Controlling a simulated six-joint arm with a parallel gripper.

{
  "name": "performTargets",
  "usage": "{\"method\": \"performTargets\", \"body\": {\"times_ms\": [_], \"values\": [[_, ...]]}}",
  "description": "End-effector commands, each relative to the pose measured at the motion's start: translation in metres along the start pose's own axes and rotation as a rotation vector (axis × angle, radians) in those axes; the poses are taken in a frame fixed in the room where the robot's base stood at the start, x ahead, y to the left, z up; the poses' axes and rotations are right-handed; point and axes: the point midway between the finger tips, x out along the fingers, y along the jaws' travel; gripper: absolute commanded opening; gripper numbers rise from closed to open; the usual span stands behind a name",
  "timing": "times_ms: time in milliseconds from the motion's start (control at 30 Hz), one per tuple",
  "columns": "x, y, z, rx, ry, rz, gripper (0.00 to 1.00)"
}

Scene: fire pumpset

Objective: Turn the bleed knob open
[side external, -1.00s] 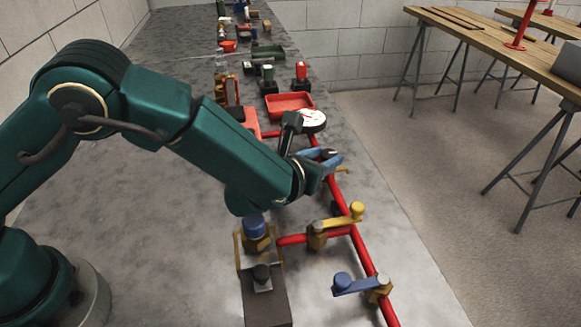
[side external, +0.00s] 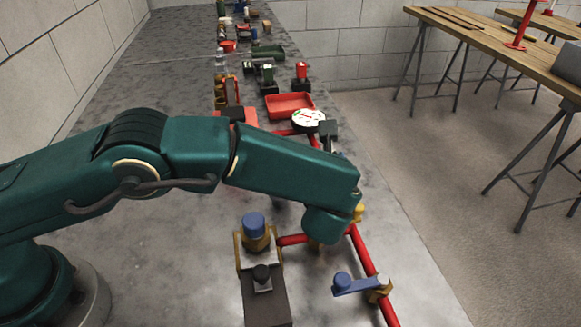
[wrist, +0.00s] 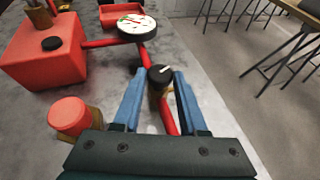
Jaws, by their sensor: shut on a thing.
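The bleed knob (wrist: 160,74) is a small black round knob with a white pointer mark on top, on a brass-coloured body on the red pipe (wrist: 146,55). In the wrist view, the two blue fingers of my gripper (wrist: 159,82) stand on either side of the knob and are shut on it. The pointer slants up to the right.
A round white-faced gauge (side external: 308,118) stands on the pipe beyond the knob. A red box (wrist: 45,52) and a red-capped part (wrist: 70,117) lie to the left. A blue lever (side external: 357,285) and a blue-capped valve (side external: 254,226) stand nearer the side camera.

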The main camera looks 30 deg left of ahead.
Motion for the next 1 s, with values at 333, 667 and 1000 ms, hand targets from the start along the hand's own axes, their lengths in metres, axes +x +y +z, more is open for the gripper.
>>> {"method": "performTargets", "body": {"times_ms": [333,667,1000], "values": [[-0.0004,-0.0014,0.0009,-0.031,-0.004,0.072,0.00],[-0.0005,-0.0014,0.0018,-0.037,-0.005,0.090,0.00],[-0.0003,-0.0012,0.0022,-0.037,-0.006,0.090,0.65]]}}
